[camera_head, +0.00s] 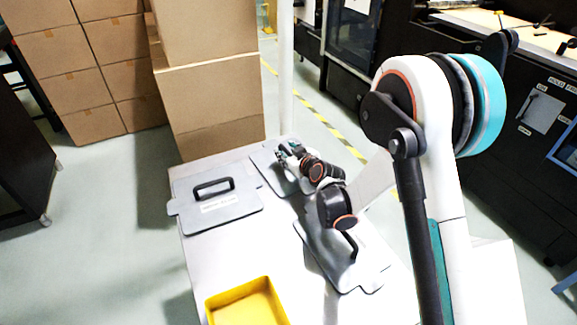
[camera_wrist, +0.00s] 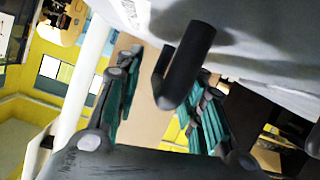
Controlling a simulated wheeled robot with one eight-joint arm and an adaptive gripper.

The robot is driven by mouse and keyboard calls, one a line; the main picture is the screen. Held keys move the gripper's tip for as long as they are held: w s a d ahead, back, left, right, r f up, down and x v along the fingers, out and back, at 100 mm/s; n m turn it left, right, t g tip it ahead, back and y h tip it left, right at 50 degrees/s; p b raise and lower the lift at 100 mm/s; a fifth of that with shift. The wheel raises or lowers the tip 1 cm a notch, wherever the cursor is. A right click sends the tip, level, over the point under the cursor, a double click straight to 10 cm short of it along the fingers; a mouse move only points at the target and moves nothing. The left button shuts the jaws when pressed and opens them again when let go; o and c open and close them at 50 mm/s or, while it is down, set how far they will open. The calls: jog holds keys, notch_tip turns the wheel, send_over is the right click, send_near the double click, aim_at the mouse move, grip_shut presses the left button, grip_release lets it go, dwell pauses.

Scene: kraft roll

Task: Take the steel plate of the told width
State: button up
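Three grey steel plates with black bar handles lie on the white table. The left plate (camera_head: 240,208) has its handle (camera_head: 213,188) and a label too small to read in the head view. The front right plate (camera_head: 318,250) is partly hidden by my arm. The back plate (camera_head: 266,162) lies under my gripper (camera_head: 286,153), which hides its handle and label. In the wrist view, a black handle (camera_wrist: 186,62) stands out from a grey plate (camera_wrist: 240,50), between the spread teal-padded fingers of my gripper (camera_wrist: 165,92). I cannot tell whether they touch it.
A yellow tray (camera_head: 247,304) is at the table's front edge. Stacked cardboard boxes (camera_head: 215,100) stand behind the table, beside a white post (camera_head: 286,70). Dark machines (camera_head: 530,120) stand at right. The table (camera_head: 215,255) is bare between the left plate and the tray.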

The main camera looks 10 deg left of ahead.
grip_shut()
jog(key=shift+r, duration=0.1)
